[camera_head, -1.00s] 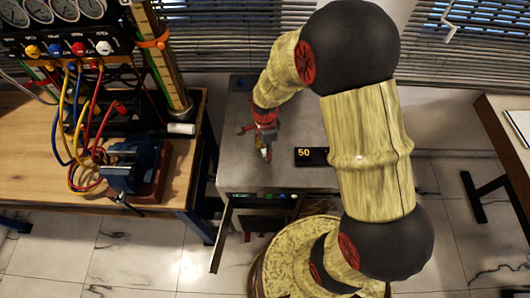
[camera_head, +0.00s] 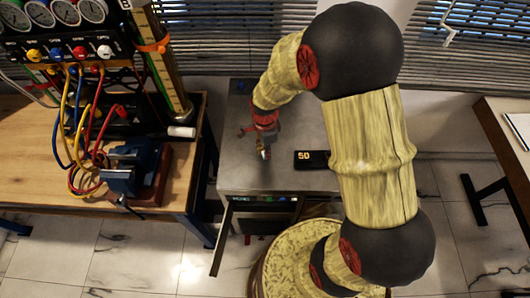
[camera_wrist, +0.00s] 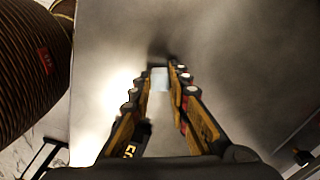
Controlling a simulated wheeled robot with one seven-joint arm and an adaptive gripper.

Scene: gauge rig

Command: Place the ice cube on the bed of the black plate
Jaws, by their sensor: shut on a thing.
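My gripper (camera_head: 265,152) points down over the grey metal bench top, left of the black plate. In the wrist view its two fingers (camera_wrist: 159,78) are closed on a small pale ice cube (camera_wrist: 159,80) at their tips. The black plate (camera_head: 311,159) lies flat on the bench and shows a yellow "50". In the wrist view a part of it with yellow digits (camera_wrist: 128,151) shows near the base of the left finger. The cube is apart from the plate.
The bench top (camera_head: 235,130) is otherwise mostly clear. An open door (camera_head: 222,238) hangs out at the bench's front left. A wooden table (camera_head: 30,160) to the left carries a gauge rig, coloured hoses and a blue vise (camera_head: 130,168). Another table stands at the right edge.

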